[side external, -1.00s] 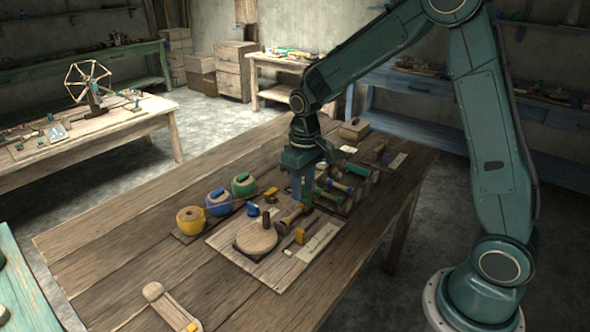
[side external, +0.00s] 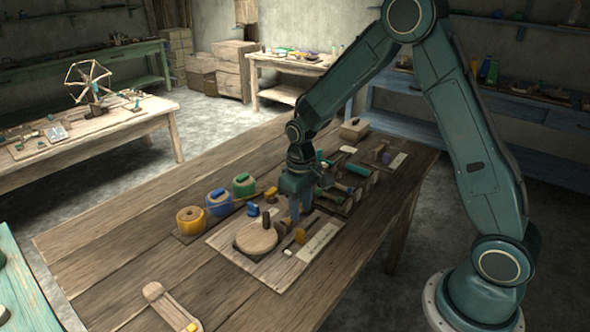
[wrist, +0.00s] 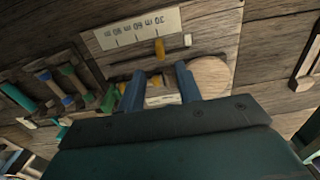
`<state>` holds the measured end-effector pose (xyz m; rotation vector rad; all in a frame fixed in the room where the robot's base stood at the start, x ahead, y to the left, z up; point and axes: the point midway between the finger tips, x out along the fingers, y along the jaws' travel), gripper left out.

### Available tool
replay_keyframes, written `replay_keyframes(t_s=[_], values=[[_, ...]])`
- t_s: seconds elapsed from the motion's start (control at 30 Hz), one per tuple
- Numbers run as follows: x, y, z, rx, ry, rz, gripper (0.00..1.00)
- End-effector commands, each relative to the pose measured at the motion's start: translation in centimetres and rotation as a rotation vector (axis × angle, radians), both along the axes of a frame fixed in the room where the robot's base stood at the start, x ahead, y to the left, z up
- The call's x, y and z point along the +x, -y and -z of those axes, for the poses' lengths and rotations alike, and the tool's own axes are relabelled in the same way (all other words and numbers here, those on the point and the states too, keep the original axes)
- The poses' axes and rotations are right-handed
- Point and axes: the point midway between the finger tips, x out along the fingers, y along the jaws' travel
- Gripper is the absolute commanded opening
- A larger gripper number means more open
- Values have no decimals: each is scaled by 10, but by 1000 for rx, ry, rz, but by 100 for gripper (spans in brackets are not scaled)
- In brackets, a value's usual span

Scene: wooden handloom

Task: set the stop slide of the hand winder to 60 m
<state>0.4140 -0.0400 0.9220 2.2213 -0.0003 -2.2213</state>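The hand winder's board (side external: 233,257) lies on the table with a round wooden disc (side external: 256,238) and a pale scale plate (side external: 318,241). The yellow stop slide (side external: 300,235) stands beside the scale. In the wrist view the slide (wrist: 160,48) sits at the scale's right-hand mark; the scale (wrist: 138,30) is upside down and its labels are small. My gripper (side external: 294,217) is low over the board, behind the slide in the side view. In the wrist view my gripper (wrist: 161,92) has its fingers apart; the slide is beyond them, not between them.
Yellow, blue and green yarn pots (side external: 218,203) stand left of the board. A rack of coloured bobbins (side external: 345,190) is behind my gripper. A small white block (side external: 288,252) lies near the slide. The table's front left is mostly clear, apart from a wooden piece (side external: 165,303).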

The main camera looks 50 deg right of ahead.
Motion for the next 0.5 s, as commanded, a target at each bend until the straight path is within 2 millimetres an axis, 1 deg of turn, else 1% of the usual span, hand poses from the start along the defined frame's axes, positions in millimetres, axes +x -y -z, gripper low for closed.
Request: replay_keyframes(t_s=[0.03,0.1,0.5], values=[[-1,0,9,0,-6,0,35],[-1,0,19,0,-6,0,35],[-1,0,71,0,-4,0,35]])
